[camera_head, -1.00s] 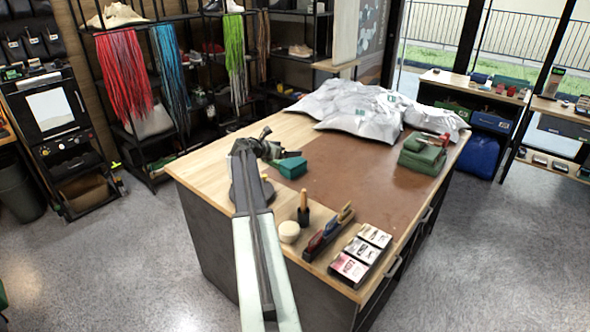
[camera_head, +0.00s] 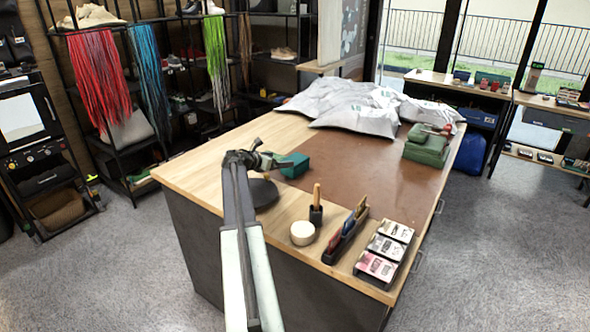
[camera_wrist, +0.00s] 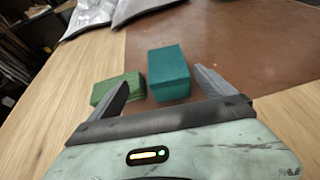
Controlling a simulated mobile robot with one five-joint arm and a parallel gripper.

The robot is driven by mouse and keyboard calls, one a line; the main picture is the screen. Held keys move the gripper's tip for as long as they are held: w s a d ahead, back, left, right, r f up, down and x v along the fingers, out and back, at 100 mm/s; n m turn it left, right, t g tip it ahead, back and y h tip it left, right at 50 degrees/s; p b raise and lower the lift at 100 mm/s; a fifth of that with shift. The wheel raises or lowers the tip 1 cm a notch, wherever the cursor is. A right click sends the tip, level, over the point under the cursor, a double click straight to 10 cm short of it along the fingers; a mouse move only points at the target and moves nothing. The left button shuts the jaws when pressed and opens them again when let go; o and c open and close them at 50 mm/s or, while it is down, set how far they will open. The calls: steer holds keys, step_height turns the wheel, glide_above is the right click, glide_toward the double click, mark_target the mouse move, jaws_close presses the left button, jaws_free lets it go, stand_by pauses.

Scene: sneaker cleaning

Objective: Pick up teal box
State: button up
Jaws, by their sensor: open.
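My gripper (camera_head: 268,163) is just left of the box in the head view. In the wrist view my gripper (camera_wrist: 163,78) is open with its fingers spread and nothing held. Whether a finger touches the box I cannot tell.
A lower green block (camera_wrist: 118,89) lies left of the teal box, partly behind my left finger. A green stack (camera_head: 427,145) sits at the right.

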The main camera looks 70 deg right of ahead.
steer(key=x, duration=0.2)
steer(key=shift+s+d+f+b, duration=0.15)
steer(key=shift+s+d+b, duration=0.15)
steer(key=shift+s+b, duration=0.05)
steer(key=b+x, duration=0.1)
steer(key=x, duration=0.1)
steer(key=b+x, duration=0.1)
steer(key=x, duration=0.2)
steer(key=shift+s+a+f, duration=0.1)
steer(key=shift+s+f, duration=0.15)
steer(key=shift+s, duration=0.1)
steer(key=shift+a+r, duration=0.1)
steer(key=shift+c, duration=0.3)
steer(key=c, duration=1.6)
step_height(320, 180, up, 10)
steer(key=p, duration=0.9)
steer(key=shift+p, duration=0.4)
